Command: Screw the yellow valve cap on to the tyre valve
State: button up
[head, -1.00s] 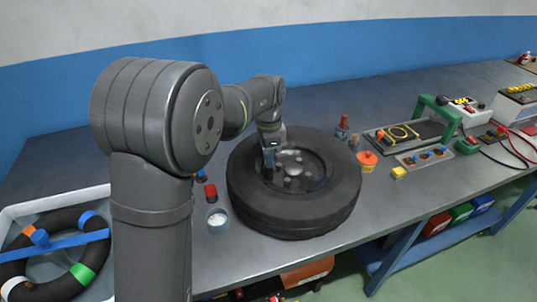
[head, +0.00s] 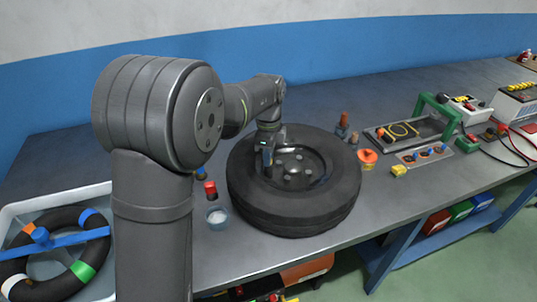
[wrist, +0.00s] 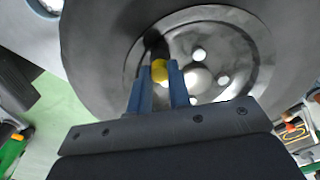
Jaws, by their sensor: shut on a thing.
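The black tyre (head: 335,195) lies flat on the bench with its grey wheel rim (head: 313,163) facing up. My gripper (head: 266,170) points down inside the rim's left part in the head view. In the wrist view my gripper's blue fingers (wrist: 158,84) are shut on the yellow valve cap (wrist: 160,70). The cap is at the fingertips, above the rim's dish. A dark stem-like shape (wrist: 155,44) shows just beyond the cap; I cannot tell whether it is the tyre valve or a shadow, nor whether the cap touches it.
A small cup (head: 217,217) and a red-topped bottle (head: 210,190) stand left of the tyre. An orange pot (head: 367,158) and a yellow block (head: 398,170) stand to its right. A water tub (head: 14,212) with an inner tube is at far left.

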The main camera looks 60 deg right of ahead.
jog(key=m, duration=0.6)
jog(key=shift+m, duration=0.3)
jog(key=m, duration=0.6)
jog(key=o, duration=0.5)
jog(key=shift+o, duration=0.2)
